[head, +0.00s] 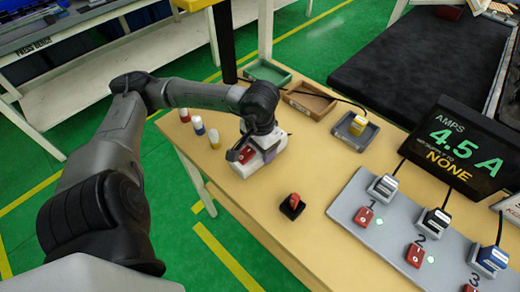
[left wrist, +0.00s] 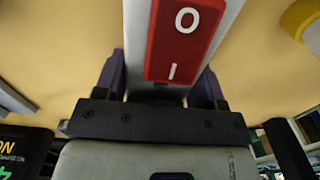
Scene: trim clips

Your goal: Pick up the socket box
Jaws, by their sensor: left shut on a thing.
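The socket box, a white box with a red rocker switch (head: 246,157), is at the left part of the table in the head view. In the left wrist view its red switch, marked O and I, faces the camera, and the pale body of the box (left wrist: 227,22) runs up out of the picture. My left gripper (head: 256,146) is over the box and shut on it. In the left wrist view its fingers (left wrist: 163,85) are on either side of the box. Whether the box touches the table is hard to tell. My right gripper is not in view.
A grey panel (head: 345,208) with numbered switches and plugs lies at right, below a display reading 4.5 A (head: 462,148). Trays (head: 310,98) line the back; coloured cylinders (head: 198,125) stand left of the box.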

